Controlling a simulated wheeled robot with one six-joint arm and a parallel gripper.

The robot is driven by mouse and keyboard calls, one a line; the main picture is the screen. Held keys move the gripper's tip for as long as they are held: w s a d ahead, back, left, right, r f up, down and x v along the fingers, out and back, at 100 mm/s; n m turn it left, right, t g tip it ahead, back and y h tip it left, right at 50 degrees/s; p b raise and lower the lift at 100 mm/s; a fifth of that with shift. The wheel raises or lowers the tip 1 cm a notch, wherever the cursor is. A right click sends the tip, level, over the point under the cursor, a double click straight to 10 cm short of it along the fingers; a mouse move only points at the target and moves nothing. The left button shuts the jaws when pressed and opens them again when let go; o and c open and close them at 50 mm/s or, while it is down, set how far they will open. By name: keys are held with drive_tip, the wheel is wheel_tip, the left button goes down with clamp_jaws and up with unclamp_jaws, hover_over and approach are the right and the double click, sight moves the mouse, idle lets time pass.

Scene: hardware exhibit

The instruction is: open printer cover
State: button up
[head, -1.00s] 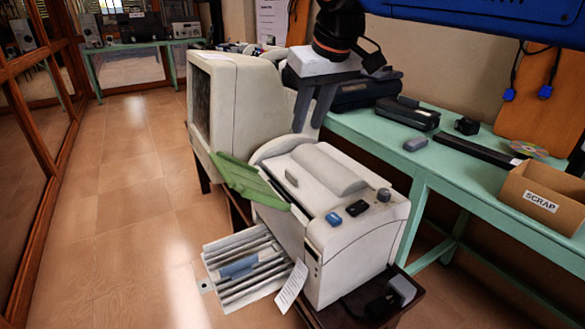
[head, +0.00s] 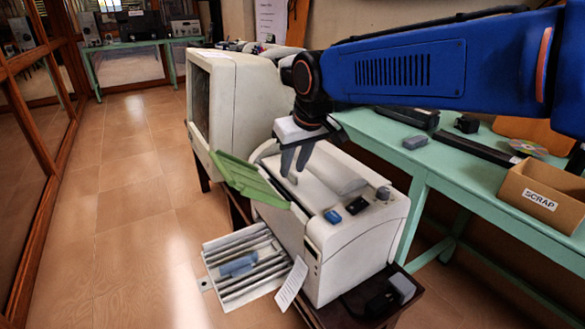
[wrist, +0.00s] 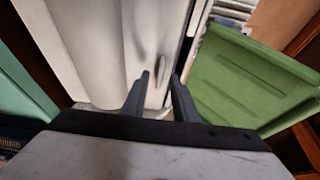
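The beige printer (head: 335,235) stands on a small dark table, with its top cover (head: 310,178) lying closed. A small grey handle (head: 292,179) sits on the cover's left part. My gripper (head: 291,172) points down just over that handle, with two dark fingers apart. In the wrist view, the handle (wrist: 162,71) shows just beyond the gap between the fingertips of my gripper (wrist: 161,79). Nothing is held between the fingers. I cannot tell whether a fingertip touches the cover.
A green flap (head: 243,178) sticks out at the printer's left, above an open slatted tray (head: 240,262). A blue piece (head: 332,217) and a black piece (head: 357,204) lie on top. A monitor (head: 235,105) stands behind. The green bench (head: 445,165) holds a scrap box (head: 545,195).

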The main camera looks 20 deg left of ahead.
drive_tip(key=shift+x, duration=0.75)
drive_tip(key=shift+c, duration=0.7)
clamp_jaws()
idle(0.3)
